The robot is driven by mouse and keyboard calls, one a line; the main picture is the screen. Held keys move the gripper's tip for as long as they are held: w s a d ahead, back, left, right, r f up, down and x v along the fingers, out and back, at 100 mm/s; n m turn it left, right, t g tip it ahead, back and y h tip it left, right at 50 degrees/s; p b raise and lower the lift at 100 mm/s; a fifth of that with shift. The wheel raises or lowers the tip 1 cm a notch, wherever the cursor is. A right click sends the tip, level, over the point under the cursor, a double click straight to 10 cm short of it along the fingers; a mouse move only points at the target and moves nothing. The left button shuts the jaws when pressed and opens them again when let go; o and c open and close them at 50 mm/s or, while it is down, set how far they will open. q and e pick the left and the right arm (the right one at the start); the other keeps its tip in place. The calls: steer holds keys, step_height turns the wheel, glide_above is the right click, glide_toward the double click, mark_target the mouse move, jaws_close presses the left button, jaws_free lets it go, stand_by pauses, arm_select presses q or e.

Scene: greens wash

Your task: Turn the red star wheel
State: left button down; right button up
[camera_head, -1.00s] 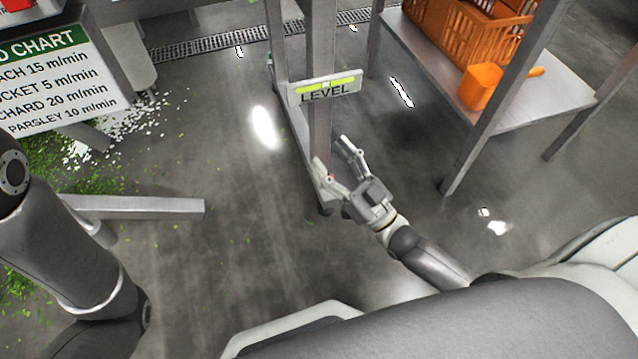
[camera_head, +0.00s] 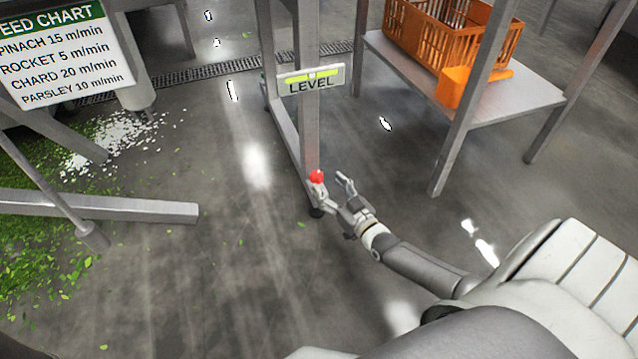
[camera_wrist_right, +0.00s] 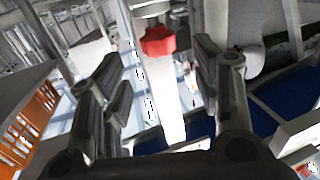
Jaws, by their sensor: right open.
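The red star wheel (camera_head: 317,177) sits low on the upright metal leg, below the LEVEL sign (camera_head: 312,80). In the right wrist view the red star wheel (camera_wrist_right: 158,41) shows whole, ahead of the fingers and between their lines. My right gripper (camera_head: 331,184) is open close beside the wheel, on its right and near side. In the right wrist view the open fingers (camera_wrist_right: 160,75) stand wide apart, with nothing held between them. The wheel looks apart from both fingers in that view. My left gripper is not in view.
A metal table (camera_head: 520,98) at the right carries an orange crate (camera_head: 450,40) and an orange scoop-like container (camera_head: 455,88). A metal beam (camera_head: 120,208) runs low at the left. Scattered greens (camera_head: 40,250) lie there. The floor between is clear.

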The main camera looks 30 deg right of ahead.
mark_target(321, 179)
steer(key=w+b, duration=0.2)
steer(key=w, duration=0.2)
steer(key=shift+w+f, duration=0.1)
steer(key=shift+w, duration=0.4)
steer(key=shift+c, duration=0.2)
steer(key=c, duration=1)
steer(key=shift+a, duration=0.1)
